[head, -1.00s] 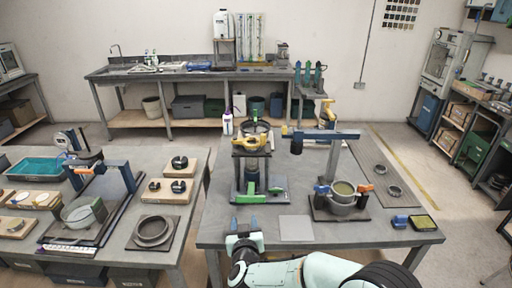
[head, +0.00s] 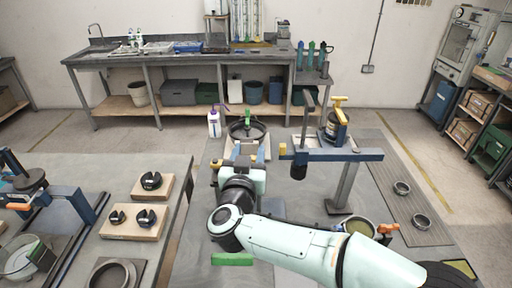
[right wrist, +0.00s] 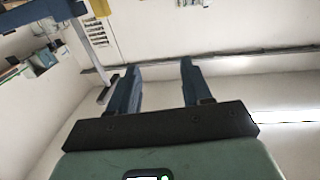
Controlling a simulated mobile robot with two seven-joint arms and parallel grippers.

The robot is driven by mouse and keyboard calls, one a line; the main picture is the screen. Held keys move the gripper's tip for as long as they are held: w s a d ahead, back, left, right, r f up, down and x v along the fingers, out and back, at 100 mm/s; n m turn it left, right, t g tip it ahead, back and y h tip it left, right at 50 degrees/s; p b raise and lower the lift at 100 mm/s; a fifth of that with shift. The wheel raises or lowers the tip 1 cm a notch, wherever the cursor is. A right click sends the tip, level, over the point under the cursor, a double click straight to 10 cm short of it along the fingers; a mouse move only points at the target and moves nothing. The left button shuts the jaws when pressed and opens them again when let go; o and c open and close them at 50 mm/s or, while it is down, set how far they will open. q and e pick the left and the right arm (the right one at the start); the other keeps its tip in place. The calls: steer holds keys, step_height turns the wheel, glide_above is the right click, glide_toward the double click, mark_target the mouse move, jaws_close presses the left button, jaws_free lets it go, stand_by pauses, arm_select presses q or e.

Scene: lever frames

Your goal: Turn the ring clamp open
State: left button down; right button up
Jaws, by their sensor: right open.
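My right gripper (head: 247,152) is in the middle of the head view, its two blue fingers pointing away from me towards a dark round ring (head: 266,132) with a green lever (head: 247,118) standing up behind it. Yellow parts show beside the fingers, partly hidden by the gripper. This looks like the ring clamp; I cannot tell whether the fingers touch it. In the right wrist view the fingers (right wrist: 160,66) are apart, with nothing between them but wall. My left gripper is not in view.
A blue beam on a post (head: 340,155) stands close right of the gripper. A round pot (head: 357,229) with an orange handle (head: 387,229) is partly hidden by my arm. A purple-capped bottle (head: 214,123) stands left of the ring. A green bar (head: 232,259) lies nearer me.

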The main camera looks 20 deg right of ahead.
steer(key=b, duration=0.2)
glide_toward(253, 157)
steer(key=w, duration=0.2)
arm_select(q)
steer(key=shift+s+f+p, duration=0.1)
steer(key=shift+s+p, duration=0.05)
steer(key=shift+p, duration=0.8)
arm_select(e)
steer(key=x, duration=0.5)
steer(key=f+x, duration=0.1)
steer(key=x, duration=0.2)
steer(key=shift+s+d, duration=0.1)
steer(key=shift+d, duration=0.35)
jaws_close()
